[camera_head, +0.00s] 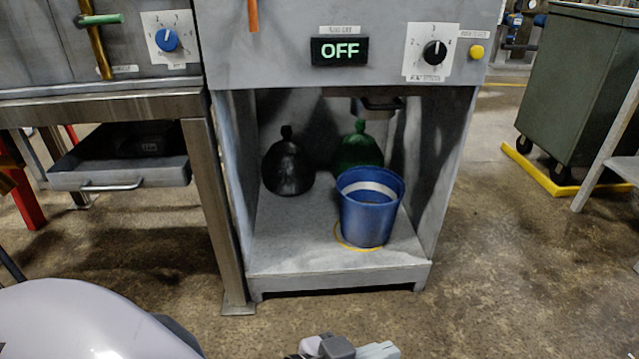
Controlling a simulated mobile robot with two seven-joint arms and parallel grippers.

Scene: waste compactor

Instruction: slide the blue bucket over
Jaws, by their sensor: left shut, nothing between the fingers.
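The blue bucket (370,220) stands upright on the grey floor plate (290,245) inside the open bay of the compactor. It is right of the bay's middle. A thin yellow ring (345,243) on the plate shows at the bucket's left and front; the rest is hidden behind or under the bucket. My left gripper (340,347) shows only in part at the bottom edge, in front of and below the bay. It is shut and empty, well apart from the bucket. My right gripper is out of view.
A black bag (288,168) and a green bag (358,150) sit behind the bucket. A nozzle (377,106) hangs above. Side walls bound the bay. A metal table (205,200) stands left, a green wheeled bin (580,85) right. The plate's left front is clear.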

